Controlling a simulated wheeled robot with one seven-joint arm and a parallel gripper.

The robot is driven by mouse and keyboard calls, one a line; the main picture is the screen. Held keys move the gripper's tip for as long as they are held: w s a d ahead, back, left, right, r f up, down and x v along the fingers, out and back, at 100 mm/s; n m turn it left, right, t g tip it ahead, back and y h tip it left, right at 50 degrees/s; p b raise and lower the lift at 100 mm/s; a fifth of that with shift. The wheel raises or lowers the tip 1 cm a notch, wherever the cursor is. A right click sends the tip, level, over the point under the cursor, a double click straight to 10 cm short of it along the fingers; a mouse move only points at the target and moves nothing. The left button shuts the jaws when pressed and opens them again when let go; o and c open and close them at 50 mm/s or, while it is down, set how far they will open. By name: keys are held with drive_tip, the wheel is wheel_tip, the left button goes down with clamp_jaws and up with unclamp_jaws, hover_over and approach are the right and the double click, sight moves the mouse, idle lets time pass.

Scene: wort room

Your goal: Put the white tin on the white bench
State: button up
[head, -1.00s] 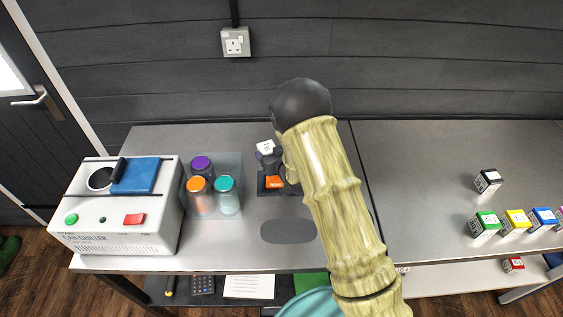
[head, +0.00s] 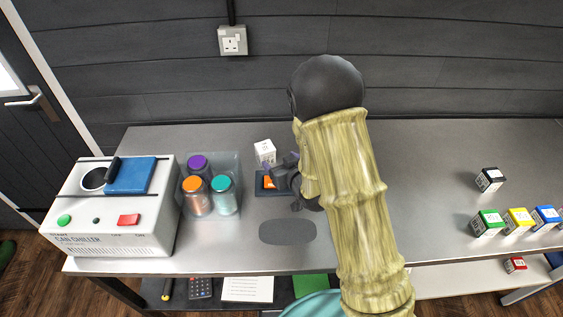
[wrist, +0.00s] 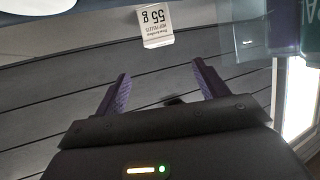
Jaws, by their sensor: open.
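The white tin (head: 265,152) is a small white block with dark print. It stands upright on the grey bench, behind a small dark device with an orange patch (head: 269,182). My gripper (head: 284,172) is just right of and in front of the tin, apart from it. In the wrist view the tin (wrist: 156,24) is at the top, beyond the gap between my open, empty fingers (wrist: 161,72). A whitish surface (head: 450,284) lies lower at the front right; I cannot tell whether it is the white bench.
A clear bin (head: 232,163) with several coloured-lid jars is left of the tin. A white can chiller (head: 110,225) stands further left. Several coloured small boxes (head: 517,220) and a black-topped one (head: 489,180) are at right. The grey bench's right middle is clear.

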drive_tip(key=shift+d, duration=0.1)
idle(0.3)
drive_tip(key=s+d+r+m+g+h, duration=0.2)
drive_tip(key=s+d+r+g+h, duration=0.1)
drive_tip(key=s+d, duration=0.5)
drive_tip(key=s+d+r+m+g+h, duration=0.2)
drive_tip(key=s+d+g, duration=0.4)
drive_tip(key=s, duration=0.7)
wheel_tip(320, 180, up, 2)
drive_tip(key=shift+d+r+m+h, duration=0.2)
drive_tip(key=shift+d+m+h, duration=0.3)
drive_tip(key=shift+d, duration=0.6)
drive_tip(key=shift+o, duration=0.2)
